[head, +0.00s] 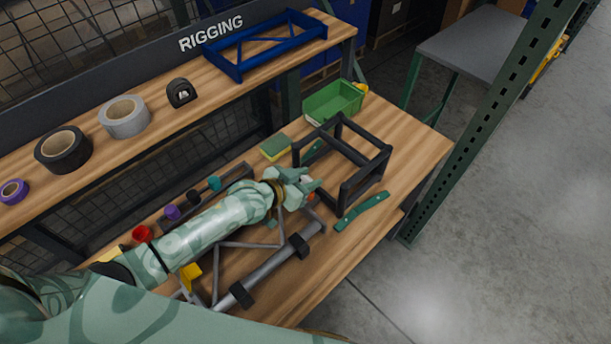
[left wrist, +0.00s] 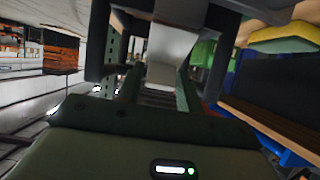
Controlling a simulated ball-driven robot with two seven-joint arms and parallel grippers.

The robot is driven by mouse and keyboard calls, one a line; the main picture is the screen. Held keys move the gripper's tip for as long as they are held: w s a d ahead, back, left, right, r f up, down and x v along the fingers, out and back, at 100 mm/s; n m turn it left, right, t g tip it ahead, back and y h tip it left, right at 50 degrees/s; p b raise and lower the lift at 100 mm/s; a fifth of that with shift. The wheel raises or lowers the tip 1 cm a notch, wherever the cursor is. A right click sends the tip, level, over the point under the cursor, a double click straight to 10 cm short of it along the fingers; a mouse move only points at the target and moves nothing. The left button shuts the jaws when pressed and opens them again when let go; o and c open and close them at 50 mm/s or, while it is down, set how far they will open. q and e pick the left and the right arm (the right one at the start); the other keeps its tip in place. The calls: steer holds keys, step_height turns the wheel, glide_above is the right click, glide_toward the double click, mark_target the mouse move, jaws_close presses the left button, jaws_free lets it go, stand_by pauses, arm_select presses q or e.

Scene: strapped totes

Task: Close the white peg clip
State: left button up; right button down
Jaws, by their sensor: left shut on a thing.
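My left gripper (head: 309,187) reaches in from the left and is beside the near left side of a black open frame (head: 365,178) on the wooden bench. It is shut on a small pale thing that I take to be the white peg clip. In the left wrist view a whitish block (left wrist: 172,42) shows between the dark fingers (left wrist: 158,80). In the head view the fingers mostly hide the clip, and its exact shape cannot be told. A small red spot shows beside the fingertips. My right gripper is not in view.
A green strap piece (head: 362,212) lies at the bench's front right. A green bin (head: 333,101) and a yellow-green sponge-like block (head: 275,147) stand behind. A grey bar with black collars (head: 268,272) lies below my arm. Tape rolls (head: 124,117) sit on the upper shelf.

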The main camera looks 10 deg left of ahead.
arm_select(q)
steer(key=g+y+p, duration=0.1)
steer(key=p, duration=0.1)
steer(key=w+g+p, duration=0.1)
steer(key=p, duration=0.1)
steer(key=shift+w+d+y, duration=0.1)
steer(key=shift+d+y, duration=0.3)
steer(key=shift+w+d+f+g+p, duration=0.1)
steer(key=shift+w+f+g+p, duration=0.1)
steer(key=shift+g+p, duration=0.25)
steer(key=shift+w+d+f+g+y+p, duration=0.2)
steer(key=shift+f+g+y+p, duration=0.35)
steer(key=shift+g+y, duration=0.35)
steer(key=shift+w+d+f+g+y, duration=0.15)
steer(key=shift+f+g+y, duration=0.15)
steer(key=shift+f+g, duration=0.4)
steer(key=shift+r, duration=0.1)
steer(key=o, duration=0.8)
steer(key=shift+o, duration=0.2)
